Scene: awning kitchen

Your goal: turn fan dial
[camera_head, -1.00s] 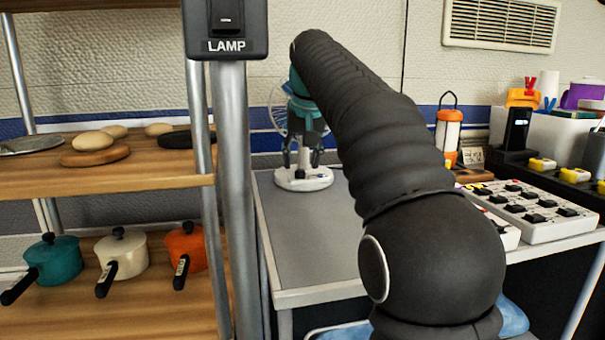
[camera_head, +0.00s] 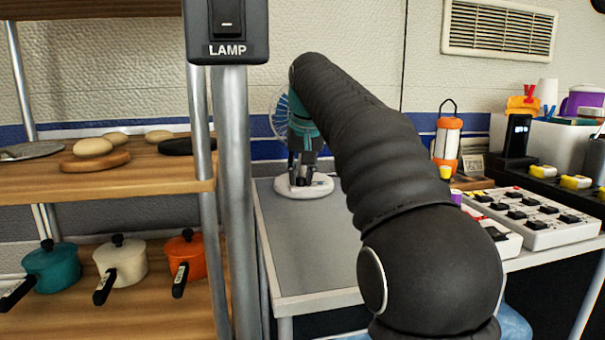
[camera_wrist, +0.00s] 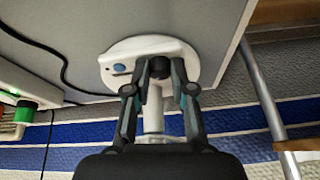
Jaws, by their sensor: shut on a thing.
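The fan stands at the back of the grey table (camera_head: 300,250), its round white base (camera_head: 318,188) flat on the top and its wire cage (camera_head: 278,112) partly hidden by my arm. In the wrist view the base (camera_wrist: 204,62) carries a small blue button (camera_wrist: 119,68) and a dark dial (camera_wrist: 157,69). My gripper (camera_head: 299,182) points down at the base. In the wrist view my gripper (camera_wrist: 160,68) has its two fingers closed on opposite sides of the dial. The fingers hide part of the dial, so its setting cannot be read.
A shelf with pots (camera_head: 120,262) and a metal post with a LAMP switch (camera_head: 227,22) stand left of the table. An orange lantern (camera_head: 447,140) and a white switch panel (camera_head: 535,215) are on the right. The table's front left is clear.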

